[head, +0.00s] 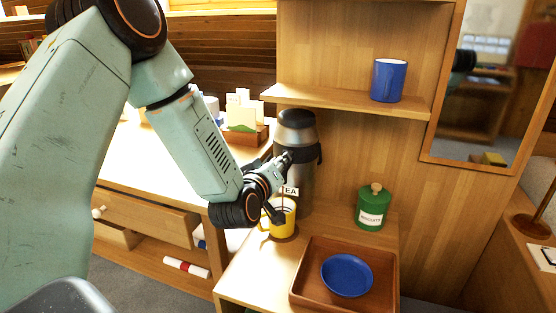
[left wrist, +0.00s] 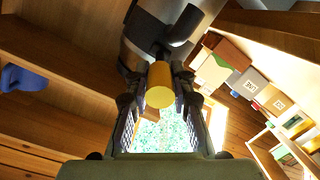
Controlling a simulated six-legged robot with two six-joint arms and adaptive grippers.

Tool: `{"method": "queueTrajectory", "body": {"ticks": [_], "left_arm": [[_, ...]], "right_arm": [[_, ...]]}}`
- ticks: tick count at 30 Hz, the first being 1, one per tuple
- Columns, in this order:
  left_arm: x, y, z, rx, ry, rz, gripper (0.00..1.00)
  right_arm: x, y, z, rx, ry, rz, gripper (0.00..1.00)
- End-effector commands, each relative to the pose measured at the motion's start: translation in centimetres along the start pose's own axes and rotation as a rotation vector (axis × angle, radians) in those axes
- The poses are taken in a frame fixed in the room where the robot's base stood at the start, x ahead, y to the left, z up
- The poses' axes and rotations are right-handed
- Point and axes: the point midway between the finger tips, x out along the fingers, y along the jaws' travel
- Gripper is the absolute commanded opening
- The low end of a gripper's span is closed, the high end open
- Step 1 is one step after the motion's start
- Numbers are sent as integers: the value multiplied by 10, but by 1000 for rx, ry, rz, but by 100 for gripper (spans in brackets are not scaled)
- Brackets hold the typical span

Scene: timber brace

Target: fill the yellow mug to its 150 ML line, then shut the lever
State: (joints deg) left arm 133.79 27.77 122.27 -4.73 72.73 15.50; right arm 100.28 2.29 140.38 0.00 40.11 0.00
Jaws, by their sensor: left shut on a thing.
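A steel tea urn (head: 297,165) with a black top and collar stands on the low counter, its TEA label partly hidden. The yellow mug (head: 284,230) stands upright below its front, handle to the left. A thin dark red line, apparently tea, runs down to the mug. The level inside and the 150 ML line cannot be read. My left gripper (head: 279,172) is at the urn's front, above the mug. In the left wrist view my left gripper (left wrist: 160,108) is shut on a yellow-orange cylindrical knob (left wrist: 160,86), apparently the lever's end, in front of the steel urn (left wrist: 152,35).
A brown tray (head: 300,285) with a blue bowl (head: 347,275) lies right of the mug. A green biscuits jar (head: 371,208) stands behind the tray. A blue mug (head: 387,80) sits on the shelf (head: 335,100) above. A mirror (head: 490,90) hangs at right.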

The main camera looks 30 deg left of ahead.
Motion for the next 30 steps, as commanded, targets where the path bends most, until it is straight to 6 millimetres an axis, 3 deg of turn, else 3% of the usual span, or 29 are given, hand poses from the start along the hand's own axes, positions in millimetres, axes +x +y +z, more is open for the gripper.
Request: {"method": "queueTrajectory", "body": {"ticks": [6, 7, 15, 25, 30], "left_arm": [[0, 0, 0, -1, 2, 0, 0], [0, 0, 0, -1, 2, 0, 24], [0, 0, 0, -1, 1, 0, 47], [-2, 0, 0, -1, 1, 0, 47], [-22, 0, 0, -4, -1, -1, 47]], "right_arm": [[1, 0, 0, 0, 0, 0, 40], [1, 0, 0, 0, 0, 0, 40], [1, 0, 0, 0, 0, 0, 40], [1, 0, 0, 0, 0, 0, 40], [1, 0, 0, 0, 0, 0, 40]]}}
